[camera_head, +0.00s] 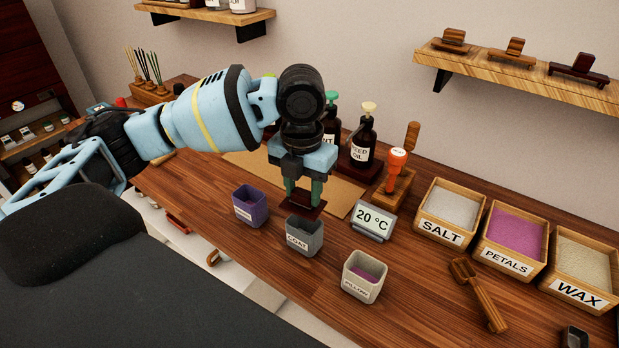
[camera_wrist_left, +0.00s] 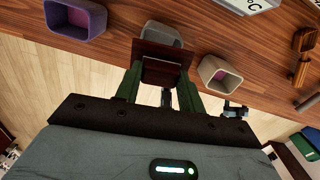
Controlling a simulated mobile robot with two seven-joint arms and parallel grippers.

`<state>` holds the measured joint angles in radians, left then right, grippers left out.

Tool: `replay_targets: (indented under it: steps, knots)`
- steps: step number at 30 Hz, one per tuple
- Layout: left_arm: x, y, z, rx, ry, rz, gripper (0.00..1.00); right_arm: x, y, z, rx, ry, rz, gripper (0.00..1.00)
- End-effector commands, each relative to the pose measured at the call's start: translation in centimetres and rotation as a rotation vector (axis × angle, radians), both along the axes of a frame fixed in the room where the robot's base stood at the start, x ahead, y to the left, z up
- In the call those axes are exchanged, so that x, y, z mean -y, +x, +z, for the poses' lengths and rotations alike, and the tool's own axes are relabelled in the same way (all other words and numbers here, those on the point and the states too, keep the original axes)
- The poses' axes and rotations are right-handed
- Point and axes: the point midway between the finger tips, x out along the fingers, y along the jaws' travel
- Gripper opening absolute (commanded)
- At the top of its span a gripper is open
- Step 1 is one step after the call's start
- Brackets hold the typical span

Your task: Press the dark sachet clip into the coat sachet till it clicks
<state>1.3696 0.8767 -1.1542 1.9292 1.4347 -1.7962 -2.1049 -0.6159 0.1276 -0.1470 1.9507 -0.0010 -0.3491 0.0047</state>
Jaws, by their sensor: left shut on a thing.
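My left gripper (camera_head: 304,192) points down over the table, with its green fingers shut on the dark sachet clip (camera_head: 303,208). The clip is a dark red-brown plate with a block on it. It appears just above or behind the far rim of the grey coat sachet (camera_head: 304,237), an open box with a COAT label. I cannot tell if they touch. In the left wrist view, the clip (camera_wrist_left: 163,53) sits between the fingers (camera_wrist_left: 160,75) and covers part of the coat sachet (camera_wrist_left: 164,33). My right gripper is not in view.
A purple sachet (camera_head: 250,207) stands left of the coat sachet, a pale sachet (camera_head: 363,279) right of it. A 20 °C display (camera_head: 373,221) and an orange-topped stamp (camera_head: 397,163) are nearby. Salt (camera_head: 446,210), petals and wax boxes fill the right, with a wooden scoop (camera_head: 480,295) in front.

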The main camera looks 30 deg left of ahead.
Motion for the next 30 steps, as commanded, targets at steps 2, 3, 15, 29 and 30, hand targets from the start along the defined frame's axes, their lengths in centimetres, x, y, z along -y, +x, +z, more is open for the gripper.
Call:
replay_targets:
  steps: [2,3,15,29,30]
  knots:
    - [-0.1,0.1,0.1,0.0,0.0,-0.059,0.19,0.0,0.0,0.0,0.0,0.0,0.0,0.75]
    - [-0.1,0.1,0.2,0.0,0.0,-0.082,0.19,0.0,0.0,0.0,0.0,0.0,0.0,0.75]
    - [-0.2,0.1,0.2,0.001,-0.001,-0.121,0.19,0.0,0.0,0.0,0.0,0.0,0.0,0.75]
    - [-0.1,0.1,-1.9,-0.004,-0.001,-0.121,0.19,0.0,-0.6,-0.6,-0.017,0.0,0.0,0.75]
    - [-0.1,0.1,-2.3,-0.004,-0.001,-0.121,0.19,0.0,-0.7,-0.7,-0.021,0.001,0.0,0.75]
